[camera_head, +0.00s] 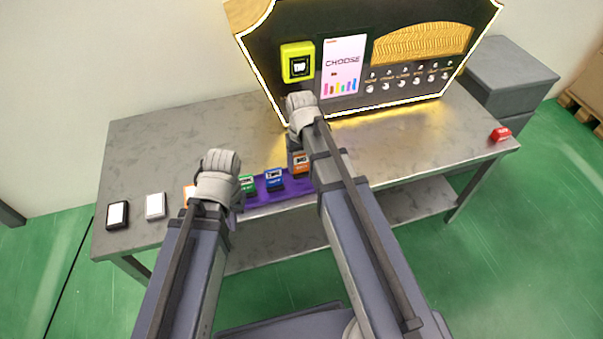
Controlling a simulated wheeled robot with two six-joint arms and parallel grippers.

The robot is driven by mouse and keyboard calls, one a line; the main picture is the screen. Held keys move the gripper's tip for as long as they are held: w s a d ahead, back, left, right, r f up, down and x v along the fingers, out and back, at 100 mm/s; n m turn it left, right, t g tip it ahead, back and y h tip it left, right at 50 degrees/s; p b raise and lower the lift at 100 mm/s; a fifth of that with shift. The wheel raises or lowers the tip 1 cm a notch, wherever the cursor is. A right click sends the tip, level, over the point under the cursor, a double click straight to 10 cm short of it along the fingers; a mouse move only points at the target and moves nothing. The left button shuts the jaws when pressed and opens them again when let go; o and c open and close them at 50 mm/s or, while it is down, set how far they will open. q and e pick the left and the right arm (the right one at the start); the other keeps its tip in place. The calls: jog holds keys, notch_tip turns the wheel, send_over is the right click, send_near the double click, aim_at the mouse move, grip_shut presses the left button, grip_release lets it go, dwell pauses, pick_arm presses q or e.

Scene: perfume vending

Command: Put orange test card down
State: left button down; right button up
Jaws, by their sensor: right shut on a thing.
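My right gripper (299,100) is raised in front of the black vending panel, just below the yellow-green framed code square. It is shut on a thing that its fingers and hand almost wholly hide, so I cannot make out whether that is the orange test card. My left gripper (221,162) is over the table's front edge, left of the coloured boxes; its fingertips face away, so its opening is unclear. An orange item (188,195) shows partly behind the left gripper. An orange-brown box (299,164) stands on the purple tray (262,191), beside my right arm.
A blue box (273,180) and a green box (247,184) stand on the tray between my arms. A black-framed card (117,215) and a white one (155,206) lie at the table's left. A red item (500,134) is at the right edge. The table's left middle is clear.

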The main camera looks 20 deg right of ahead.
aim_at(302, 172)
jog(key=shift+f+b, duration=1.3)
jog(key=shift+f, duration=0.35)
jog(key=shift+f, duration=0.2)
jog(key=o, duration=1.4)
jog(key=shift+c, duration=0.2)
jog(key=shift+r, duration=0.2)
notch_tip(302, 172, up, 12)
jog(key=p, duration=1.2)
jog(key=s+a+n+h, duration=0.1)
jog(key=s+a+n, duration=0.2)
jog(key=s+a, duration=0.7)
jog(key=s, duration=0.4)
jog(key=shift+s+a, duration=0.15)
jog(key=shift+a, duration=0.1)
